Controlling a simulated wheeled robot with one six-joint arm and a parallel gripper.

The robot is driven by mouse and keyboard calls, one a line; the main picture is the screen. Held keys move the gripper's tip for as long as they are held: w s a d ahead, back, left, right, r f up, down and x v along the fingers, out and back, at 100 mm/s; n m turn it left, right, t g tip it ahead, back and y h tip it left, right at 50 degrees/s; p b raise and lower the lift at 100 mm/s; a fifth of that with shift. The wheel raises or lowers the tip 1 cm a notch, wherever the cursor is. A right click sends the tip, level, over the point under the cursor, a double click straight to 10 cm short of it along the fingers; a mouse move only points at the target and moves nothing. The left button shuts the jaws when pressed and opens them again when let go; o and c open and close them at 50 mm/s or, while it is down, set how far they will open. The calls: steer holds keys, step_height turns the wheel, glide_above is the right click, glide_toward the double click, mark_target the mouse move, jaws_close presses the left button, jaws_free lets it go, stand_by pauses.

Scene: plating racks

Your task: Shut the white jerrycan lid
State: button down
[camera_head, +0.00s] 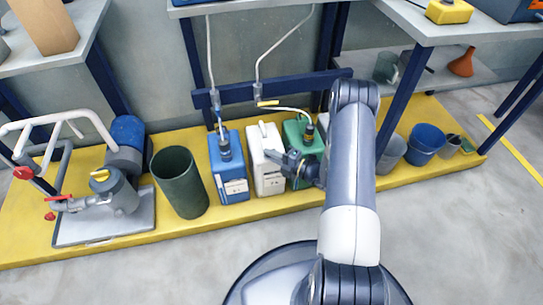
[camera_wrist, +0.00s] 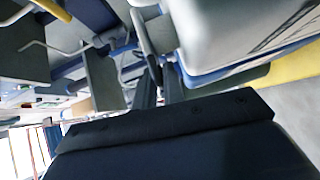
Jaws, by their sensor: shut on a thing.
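The white jerrycan (camera_head: 266,174) stands upright between a blue jerrycan (camera_head: 230,180) and a green jerrycan (camera_head: 292,131) on the yellow platform. My gripper (camera_head: 272,155) reaches in from the right at the upper front of the white jerrycan. In the wrist view the white jerrycan (camera_wrist: 240,25) fills the upper right. My gripper's dark fingers (camera_wrist: 158,85) are close together beside it. They are shut on a thin pale piece (camera_wrist: 150,30), which looks like the jerrycan's lid. The fingers and wrist hide part of it, and its exact angle cannot be told.
Hoses hang down behind the jerrycans, near a blue rail (camera_head: 240,95). A dark green bin (camera_head: 180,185) and a pump (camera_head: 115,190) stand to the left. Blue and grey buckets (camera_head: 426,142) stand to the right, past a shelf post. The grey floor in front is clear.

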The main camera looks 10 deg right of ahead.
steer(key=shift+s+f, duration=0.15)
steer(key=shift+f, duration=0.15)
steer(key=c, duration=1.6)
jaws_free()
steer(key=shift+o, duration=0.2)
steer(key=shift+r, duration=0.1)
steer(key=p+v, duration=0.3)
steer(key=v, duration=0.7)
steer(key=shift+s+d, duration=0.25)
steer(key=shift+d, duration=0.05)
steer(key=shift+r, duration=0.1)
